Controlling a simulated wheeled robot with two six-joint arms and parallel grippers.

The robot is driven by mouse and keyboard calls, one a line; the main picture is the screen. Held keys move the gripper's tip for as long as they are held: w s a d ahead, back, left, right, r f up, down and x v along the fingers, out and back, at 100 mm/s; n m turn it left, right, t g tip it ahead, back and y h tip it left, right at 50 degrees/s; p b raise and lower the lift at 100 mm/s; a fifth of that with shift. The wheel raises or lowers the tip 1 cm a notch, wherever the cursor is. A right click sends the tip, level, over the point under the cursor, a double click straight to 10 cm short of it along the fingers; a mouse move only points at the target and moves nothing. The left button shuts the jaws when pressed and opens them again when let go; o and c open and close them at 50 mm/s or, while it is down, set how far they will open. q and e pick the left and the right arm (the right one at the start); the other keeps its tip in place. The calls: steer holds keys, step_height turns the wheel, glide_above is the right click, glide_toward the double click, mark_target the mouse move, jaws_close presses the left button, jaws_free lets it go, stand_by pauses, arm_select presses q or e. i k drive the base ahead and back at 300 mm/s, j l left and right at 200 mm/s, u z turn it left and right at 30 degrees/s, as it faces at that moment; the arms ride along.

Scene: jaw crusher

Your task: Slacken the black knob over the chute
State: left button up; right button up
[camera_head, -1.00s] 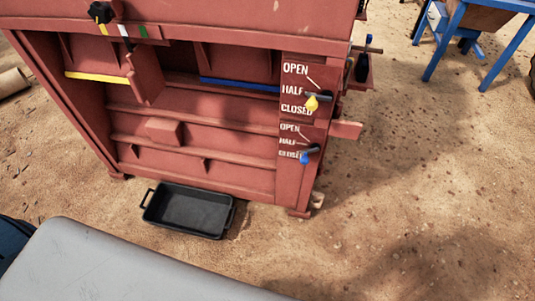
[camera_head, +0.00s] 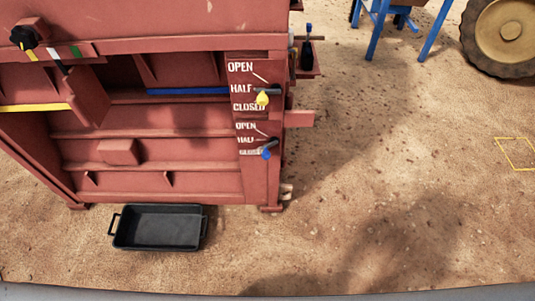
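The black knob (camera_head: 25,37) sits high on the red crusher's front at the upper left in the head view. A yellow mark shows just under it, beside white and green marks on the same ledge. The red crusher (camera_head: 150,180) fills the left half of the view. A dark lever-like piece hangs below the marks by a slanted red plate (camera_head: 90,97), which may be part of the chute. Neither of my grippers is in view, and nothing touches the knob.
A yellow-tipped lever (camera_head: 262,97) and a blue-tipped lever (camera_head: 266,153) sit beside OPEN, HALF, CLOSED labels. A black tray (camera_head: 158,229) lies on the ground in front. A blue-legged stand (camera_head: 375,30) and a large wheel (camera_head: 507,35) are at the back right. Sandy ground at right is open.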

mark_target(25, 39)
steer(key=u, duration=1.4)
